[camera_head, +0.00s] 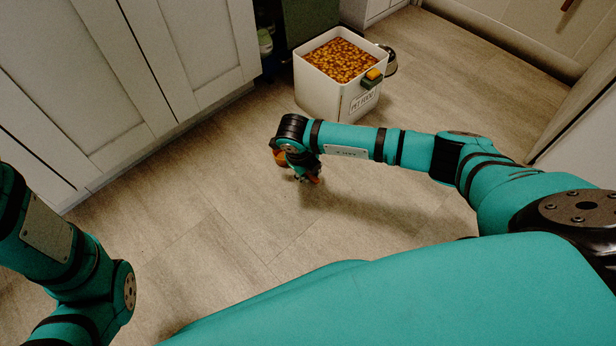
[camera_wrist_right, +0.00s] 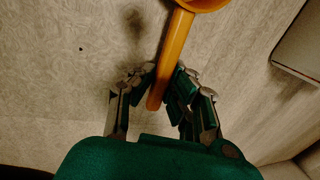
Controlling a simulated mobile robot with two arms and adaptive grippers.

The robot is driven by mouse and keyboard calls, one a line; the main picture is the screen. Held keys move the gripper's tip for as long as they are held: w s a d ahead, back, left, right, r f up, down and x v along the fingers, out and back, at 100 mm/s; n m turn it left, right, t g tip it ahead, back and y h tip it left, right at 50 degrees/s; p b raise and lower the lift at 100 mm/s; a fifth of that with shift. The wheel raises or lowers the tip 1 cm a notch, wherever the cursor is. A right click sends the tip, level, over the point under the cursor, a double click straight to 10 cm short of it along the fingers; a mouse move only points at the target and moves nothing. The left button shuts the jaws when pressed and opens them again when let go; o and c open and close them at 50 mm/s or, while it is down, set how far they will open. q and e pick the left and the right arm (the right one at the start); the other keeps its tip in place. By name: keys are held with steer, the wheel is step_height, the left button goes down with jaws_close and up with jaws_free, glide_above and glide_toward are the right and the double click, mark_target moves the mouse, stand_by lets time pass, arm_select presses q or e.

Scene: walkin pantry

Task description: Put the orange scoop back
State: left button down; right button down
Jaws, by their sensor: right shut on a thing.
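The orange scoop (camera_wrist_right: 175,55) is in my right gripper (camera_wrist_right: 163,92), which is shut on its handle in the right wrist view. The scoop's bowl reaches past the top edge of that view. In the head view my right gripper (camera_head: 303,174) hangs over the floor, in front of the white bin (camera_head: 318,98). Parts of the scoop (camera_head: 279,157) show beside my wrist there; the rest is hidden. The bin is full of brown pet food (camera_head: 342,60) and has a label on its front. A green holder (camera_head: 371,83) with a yellow-orange piece sits on its right rim. My left gripper is out of view.
White cabinets (camera_head: 70,80) line the left side. A dark metal bowl (camera_head: 391,62) stands behind the bin's right side. Green and dark items stand behind the bin in an opening. The wooden floor (camera_head: 230,200) between my arms and the bin is clear.

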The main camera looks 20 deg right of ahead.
steer(key=shift+r, duration=0.1)
steer(key=shift+f, duration=0.2)
steer(key=c, duration=1.4)
jaws_free()
steer(key=shift+r, duration=0.15)
steer(key=p+v, duration=0.9)
steer(key=v, duration=0.3)
steer(key=shift+s+p, duration=0.1)
steer(key=shift+p, duration=0.2)
